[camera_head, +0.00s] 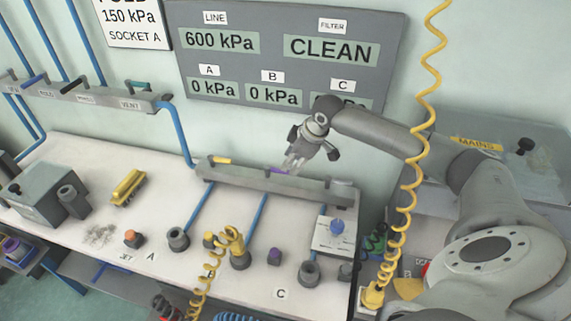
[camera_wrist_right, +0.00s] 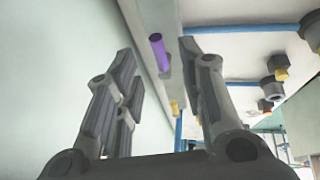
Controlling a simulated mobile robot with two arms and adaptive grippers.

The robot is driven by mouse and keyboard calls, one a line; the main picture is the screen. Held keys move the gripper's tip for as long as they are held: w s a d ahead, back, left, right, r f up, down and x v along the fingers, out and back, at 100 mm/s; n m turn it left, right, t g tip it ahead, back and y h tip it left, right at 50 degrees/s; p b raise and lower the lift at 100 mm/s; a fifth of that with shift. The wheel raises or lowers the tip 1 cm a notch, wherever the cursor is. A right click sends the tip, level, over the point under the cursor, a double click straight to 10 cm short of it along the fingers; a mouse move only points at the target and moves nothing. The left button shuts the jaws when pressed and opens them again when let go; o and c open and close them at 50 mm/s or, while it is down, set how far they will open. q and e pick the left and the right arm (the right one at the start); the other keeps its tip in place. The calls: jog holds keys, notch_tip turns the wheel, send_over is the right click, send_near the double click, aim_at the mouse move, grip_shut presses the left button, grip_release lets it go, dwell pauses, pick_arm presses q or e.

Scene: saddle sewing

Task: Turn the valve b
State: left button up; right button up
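A grey manifold bar (camera_head: 240,178) runs along the back of the white bench. It carries a purple valve handle (camera_head: 275,170), the middle one, which I take for valve b; no letter shows on it. My right gripper (camera_head: 291,164) is just above and beside this handle, partly in front of it. In the right wrist view the purple handle (camera_wrist_right: 158,52) shows between the two spread fingers of the right gripper (camera_wrist_right: 158,58), beyond the tips. The gripper is open and no contact is visible. The left gripper is not in view.
A yellow handle (camera_head: 220,160) sits on the same bar to the left. A gauge board (camera_head: 390,50) hangs behind, with A and B reading 0 kPa. A yellow coiled hose (camera_head: 407,200) hangs before my right arm. Sockets and a yellow brush (camera_head: 128,187) stand on the bench.

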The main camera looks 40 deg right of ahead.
jog(key=p+x, duration=0.1)
jog(key=x, duration=0.4)
jog(key=shift+w+f, duration=0.25)
jog(key=shift+w, duration=0.1)
jog(key=shift+c, duration=0.6)
grip_shut()
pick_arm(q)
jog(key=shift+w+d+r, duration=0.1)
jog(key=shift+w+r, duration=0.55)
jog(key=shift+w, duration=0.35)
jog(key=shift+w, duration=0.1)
